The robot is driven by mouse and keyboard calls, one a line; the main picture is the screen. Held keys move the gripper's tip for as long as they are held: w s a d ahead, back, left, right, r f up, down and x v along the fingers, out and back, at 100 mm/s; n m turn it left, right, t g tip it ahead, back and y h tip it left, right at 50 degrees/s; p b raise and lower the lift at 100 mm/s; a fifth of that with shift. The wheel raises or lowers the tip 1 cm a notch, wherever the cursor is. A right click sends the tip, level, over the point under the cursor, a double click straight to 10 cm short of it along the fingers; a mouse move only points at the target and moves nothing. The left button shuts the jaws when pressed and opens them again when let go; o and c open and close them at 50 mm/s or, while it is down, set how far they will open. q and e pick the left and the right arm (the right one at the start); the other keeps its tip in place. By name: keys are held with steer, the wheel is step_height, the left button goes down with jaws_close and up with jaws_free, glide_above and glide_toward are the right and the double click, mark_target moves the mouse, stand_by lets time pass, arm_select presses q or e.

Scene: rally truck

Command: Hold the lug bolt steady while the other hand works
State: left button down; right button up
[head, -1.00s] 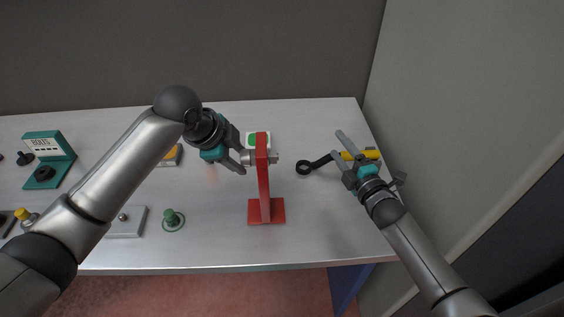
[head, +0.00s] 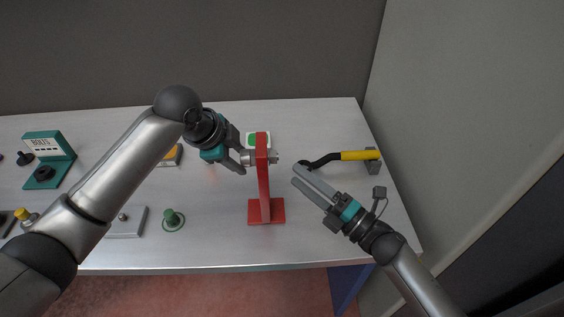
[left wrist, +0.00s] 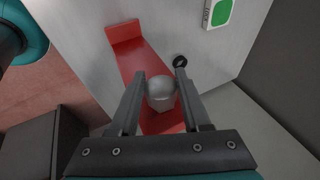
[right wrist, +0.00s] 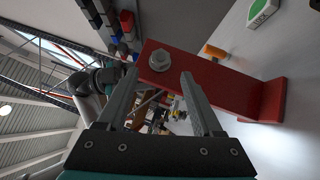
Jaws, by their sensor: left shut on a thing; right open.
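A red upright post (head: 264,185) on a square red foot stands on the table, with the silver lug bolt (head: 273,157) through its top. My left gripper (head: 243,158) is shut on the bolt's left end. In the left wrist view the rounded silver end of the bolt (left wrist: 160,92) lies between its fingers. My right gripper (head: 299,174) is open and empty, right of the post and pointing toward it. In the right wrist view the bolt's hex end (right wrist: 159,60) shows on the red face, ahead of and apart from the fingers (right wrist: 160,84).
A wrench with a yellow handle (head: 358,155) and black ring end lies at the right on a grey holder (head: 373,167). A green-and-white button (head: 256,138) is behind the post. A teal bolt stand (head: 48,160), a grey plate (head: 126,222) and a green knob (head: 172,218) are left.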

mark_target(277, 160)
steer(key=x, duration=0.6)
steer(key=shift+c, duration=0.2)
jaws_close()
